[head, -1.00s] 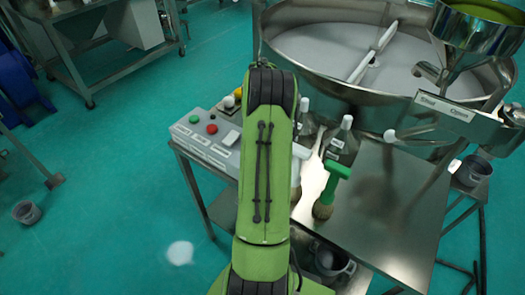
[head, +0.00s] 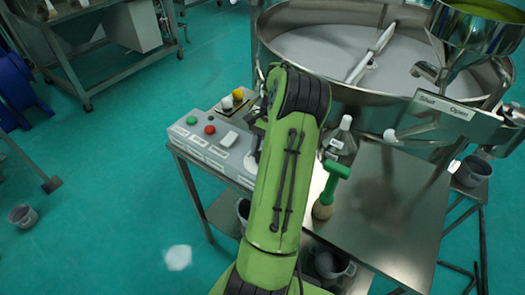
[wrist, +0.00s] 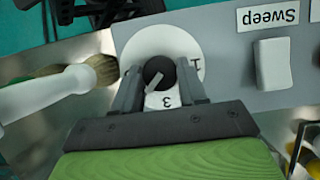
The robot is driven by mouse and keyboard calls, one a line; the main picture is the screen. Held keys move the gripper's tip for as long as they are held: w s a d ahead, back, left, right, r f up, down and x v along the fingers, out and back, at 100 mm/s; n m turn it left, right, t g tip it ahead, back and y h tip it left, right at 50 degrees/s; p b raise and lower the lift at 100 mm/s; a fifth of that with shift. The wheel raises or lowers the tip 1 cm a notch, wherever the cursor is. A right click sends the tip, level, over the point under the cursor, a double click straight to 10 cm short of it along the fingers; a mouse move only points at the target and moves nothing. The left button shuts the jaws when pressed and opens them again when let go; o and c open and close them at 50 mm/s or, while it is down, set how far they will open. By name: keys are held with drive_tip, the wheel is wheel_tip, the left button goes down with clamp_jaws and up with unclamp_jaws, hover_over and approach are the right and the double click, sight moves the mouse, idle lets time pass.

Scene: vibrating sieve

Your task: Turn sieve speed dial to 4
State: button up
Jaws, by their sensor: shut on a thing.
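The speed dial is a black round knob (wrist: 159,72) on a white disc (wrist: 150,42), set in a grey control box (wrist: 222,65) in the wrist view. My gripper (wrist: 161,82) is shut on the knob, one finger on each side. A light pointer line on the knob points toward the lower left of the picture. An upside-down 3 shows on the disc just below the knob, and part of another mark shows at its right. Other numbers are hidden or unreadable. In the head view, the control box (head: 192,148) is in sight, but my arm hides the dial.
A white rocker switch (wrist: 272,65) labelled Sweep is beside the dial. The box also has a green button (head: 191,120) and a red button (head: 210,129). A green-handled brush (head: 331,187) stands on the metal table (head: 390,215), close to my arm. The large round sieve (head: 330,85) is behind.

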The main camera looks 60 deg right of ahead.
drive_tip(key=o, duration=1.1)
drive_tip(key=shift+c, duration=0.2)
drive_tip(key=p+v, duration=0.4)
drive_tip(key=v, duration=1.1)
drive_tip(key=shift+r+p, duration=0.3)
drive_tip(key=shift+p, duration=0.05)
drive_tip(key=shift+d, duration=0.15)
